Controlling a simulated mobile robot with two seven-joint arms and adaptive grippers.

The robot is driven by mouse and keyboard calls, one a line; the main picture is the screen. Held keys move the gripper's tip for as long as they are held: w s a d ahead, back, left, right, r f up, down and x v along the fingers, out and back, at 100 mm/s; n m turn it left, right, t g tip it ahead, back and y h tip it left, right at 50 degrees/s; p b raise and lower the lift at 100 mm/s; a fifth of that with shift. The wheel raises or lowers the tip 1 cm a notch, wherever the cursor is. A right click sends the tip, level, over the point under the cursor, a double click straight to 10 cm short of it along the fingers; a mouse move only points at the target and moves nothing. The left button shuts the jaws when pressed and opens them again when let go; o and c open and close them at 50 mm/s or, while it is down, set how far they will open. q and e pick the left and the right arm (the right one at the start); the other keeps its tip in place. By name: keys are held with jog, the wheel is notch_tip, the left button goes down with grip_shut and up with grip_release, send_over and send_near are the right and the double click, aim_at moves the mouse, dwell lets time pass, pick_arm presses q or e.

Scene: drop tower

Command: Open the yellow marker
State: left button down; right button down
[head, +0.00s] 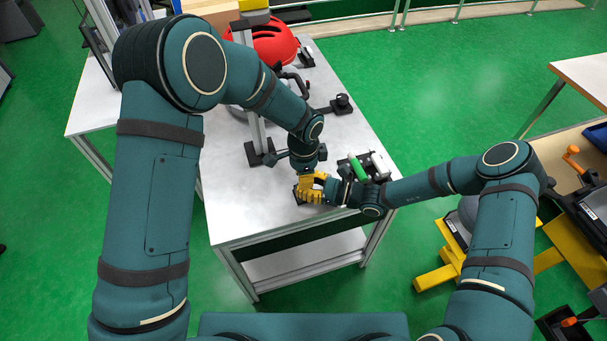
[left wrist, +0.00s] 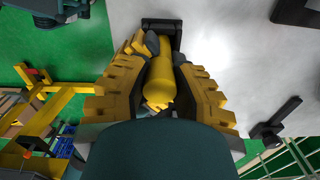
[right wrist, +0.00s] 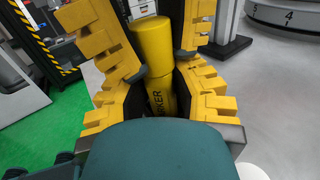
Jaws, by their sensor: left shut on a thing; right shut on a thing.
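The yellow marker shows in the right wrist view as an upright cylinder (right wrist: 154,45) with dark lettering on its lower body. A seam or step crosses it, and I cannot tell whether a gap is there. In the left wrist view the marker (left wrist: 159,82) lies between the yellow fingers of my left gripper (left wrist: 165,50). In the head view my left gripper (head: 308,187) is shut on it from above. My right gripper (head: 322,184) is shut on it from the right side, with the fingers of both close together. The fingers hide the marker in the head view.
The white table (head: 240,205) has free surface left of the grippers. A dark holder (left wrist: 163,24) is beyond the marker. A green cylinder (head: 357,168) on a dark fixture is close to my right gripper. A red helmet (head: 270,40) and a grey post stand farther back.

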pick_arm(q)
jog(key=shift+r, duration=0.1)
dwell(0.8)
jog(key=shift+r, duration=1.05)
jog(key=shift+r, duration=2)
pick_arm(e)
jog(key=c, duration=0.8)
grip_release()
jog(key=shift+o, duration=0.2)
jog(key=shift+d, duration=0.1)
